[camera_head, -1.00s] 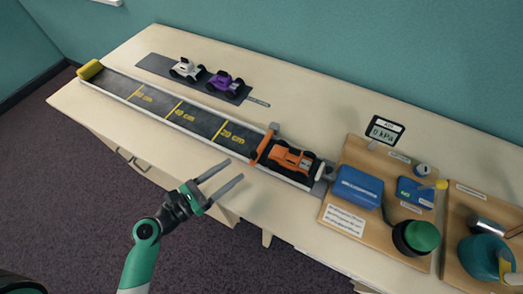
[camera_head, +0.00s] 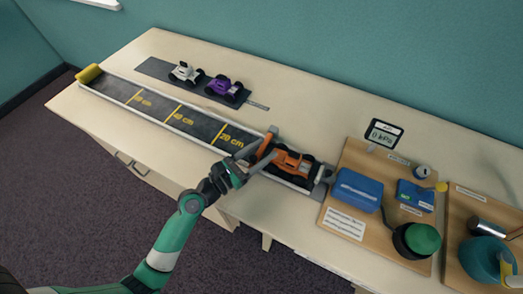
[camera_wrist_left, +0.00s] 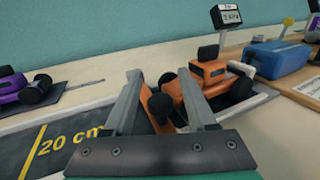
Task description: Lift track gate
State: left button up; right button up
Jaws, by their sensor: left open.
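The orange car (camera_wrist_left: 207,72) is behind and to the right. I cannot tell whether a finger touches the gate. My right gripper is not in view.
White (camera_head: 185,72) and purple (camera_head: 224,87) cars stand on a dark strip behind the track. A board (camera_head: 342,224) with a blue box (camera_head: 358,189), a green-topped knob (camera_head: 422,237) and a gauge (camera_head: 384,134) is at the right. The table is clear behind the gate.

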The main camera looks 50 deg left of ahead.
pick_arm(q)
jog(key=shift+c, duration=0.4)
grip_shut()
dwell(0.9)
